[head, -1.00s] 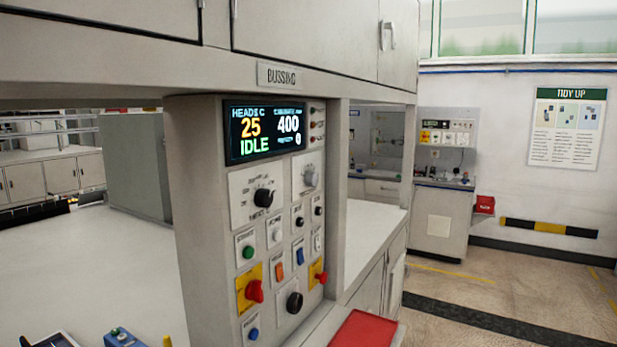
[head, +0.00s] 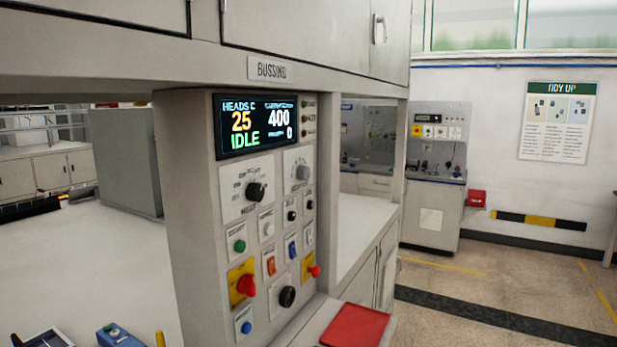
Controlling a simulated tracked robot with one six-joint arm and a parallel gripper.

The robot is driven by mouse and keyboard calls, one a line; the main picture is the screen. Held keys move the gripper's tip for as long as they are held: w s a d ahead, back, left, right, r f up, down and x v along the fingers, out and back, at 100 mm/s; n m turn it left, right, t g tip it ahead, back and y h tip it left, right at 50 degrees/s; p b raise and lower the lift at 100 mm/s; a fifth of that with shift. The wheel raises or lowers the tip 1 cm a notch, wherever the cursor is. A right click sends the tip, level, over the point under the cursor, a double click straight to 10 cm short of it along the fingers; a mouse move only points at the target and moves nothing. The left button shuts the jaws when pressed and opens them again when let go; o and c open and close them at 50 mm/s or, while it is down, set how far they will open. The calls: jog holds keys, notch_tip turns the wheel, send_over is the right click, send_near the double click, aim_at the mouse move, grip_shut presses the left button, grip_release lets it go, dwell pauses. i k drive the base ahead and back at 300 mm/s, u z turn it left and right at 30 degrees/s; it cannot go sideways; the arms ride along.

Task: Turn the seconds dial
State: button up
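The control panel (head: 188,200) under the BUSSING sign (head: 271,69) faces me at an angle. Its display (head: 262,125) reads 25 under heads C, 400 at the right, IDLE, and a small 0. Below the display are a black dial (head: 256,191) on a white scale plate and a grey dial (head: 302,172) on another plate to its right. The plate lettering is too small to read, so I cannot tell which is the seconds dial. A plain black knob (head: 287,296) sits lower down. My gripper is not in view.
Red mushroom buttons stick out on yellow plates (head: 242,284) and (head: 311,267) low on the panel. A red tray (head: 355,326) lies at the panel's front foot. An upper cabinet (head: 317,35) overhangs. Open floor (head: 440,270) lies to the right.

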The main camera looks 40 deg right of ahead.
aim_at(303, 172)
jog(key=u, duration=1.35)
jog(key=k, duration=1)
jog(key=z, duration=1.4)
jog(key=i, duration=0.3)
jog(key=u, duration=0.05)
